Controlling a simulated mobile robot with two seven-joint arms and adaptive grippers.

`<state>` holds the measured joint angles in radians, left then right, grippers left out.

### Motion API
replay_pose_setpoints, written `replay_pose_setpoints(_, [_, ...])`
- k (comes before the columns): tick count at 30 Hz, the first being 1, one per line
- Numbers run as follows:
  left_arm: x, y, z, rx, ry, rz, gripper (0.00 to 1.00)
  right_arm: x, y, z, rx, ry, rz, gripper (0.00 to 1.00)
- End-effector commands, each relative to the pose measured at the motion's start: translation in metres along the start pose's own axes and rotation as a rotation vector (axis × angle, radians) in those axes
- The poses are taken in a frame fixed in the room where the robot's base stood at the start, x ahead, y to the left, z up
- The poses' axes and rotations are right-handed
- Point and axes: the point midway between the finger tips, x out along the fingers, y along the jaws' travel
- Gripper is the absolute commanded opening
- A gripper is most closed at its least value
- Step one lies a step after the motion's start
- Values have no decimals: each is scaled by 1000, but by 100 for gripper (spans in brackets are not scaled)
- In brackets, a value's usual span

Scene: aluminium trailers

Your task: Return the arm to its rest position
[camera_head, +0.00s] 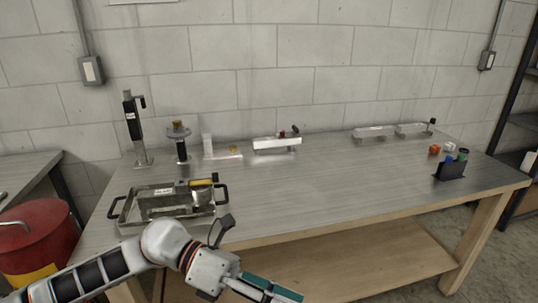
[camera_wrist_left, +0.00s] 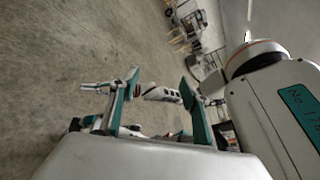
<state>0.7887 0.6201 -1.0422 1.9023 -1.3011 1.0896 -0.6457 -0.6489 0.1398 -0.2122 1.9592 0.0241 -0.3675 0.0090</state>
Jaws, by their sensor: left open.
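My left arm comes in from the lower left in the head view, in front of the metal table (camera_head: 320,185). My left gripper (camera_head: 268,288) is at the bottom edge of that view, below and in front of the table's front edge and clear of it. Its teal fingers point to the lower right. In the left wrist view the gripper (camera_wrist_left: 158,92) has its two fingers spread apart, and I see no object held between them. Concrete floor shows behind them. My right gripper is not in view.
A metal tray (camera_head: 138,228) with black handles sits at the table's front left. Stands and small fixtures line the back. A black holder (camera_head: 450,171) is at the right. A red bin (camera_head: 40,228) stands left of the table. The table's middle is clear.

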Motion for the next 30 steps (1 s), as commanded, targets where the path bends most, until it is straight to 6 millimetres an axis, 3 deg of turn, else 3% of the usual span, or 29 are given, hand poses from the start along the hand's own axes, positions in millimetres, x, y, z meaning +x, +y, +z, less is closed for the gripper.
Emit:
replay_pose_setpoints(3, [14, -10, 24, -164, -228, -112, 47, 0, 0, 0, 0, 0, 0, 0])
replay_pose_setpoints(8, [3, -2, 54, -417, -536, -226, 47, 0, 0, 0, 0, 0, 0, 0])
replay_pose_setpoints(12, [-24, 28, 63, -673, -804, -303, 47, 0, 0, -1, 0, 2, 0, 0])
replay_pose_setpoints(16, [-57, 72, 48, -933, -1051, -353, 47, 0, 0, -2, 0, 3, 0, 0])
replay_pose_setpoints(20, [-90, 122, 3, -1207, -1293, -383, 47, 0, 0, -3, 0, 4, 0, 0])
replay_pose_setpoints(23, [-112, 160, -51, -1424, -1475, -391, 47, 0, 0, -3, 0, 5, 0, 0])
replay_pose_setpoints(27, [-130, 196, -140, -1699, -1695, -383, 47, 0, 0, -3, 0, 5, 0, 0])
replay_pose_setpoints(30, [-135, 210, -206, -1874, -1832, -367, 47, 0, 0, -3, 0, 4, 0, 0])
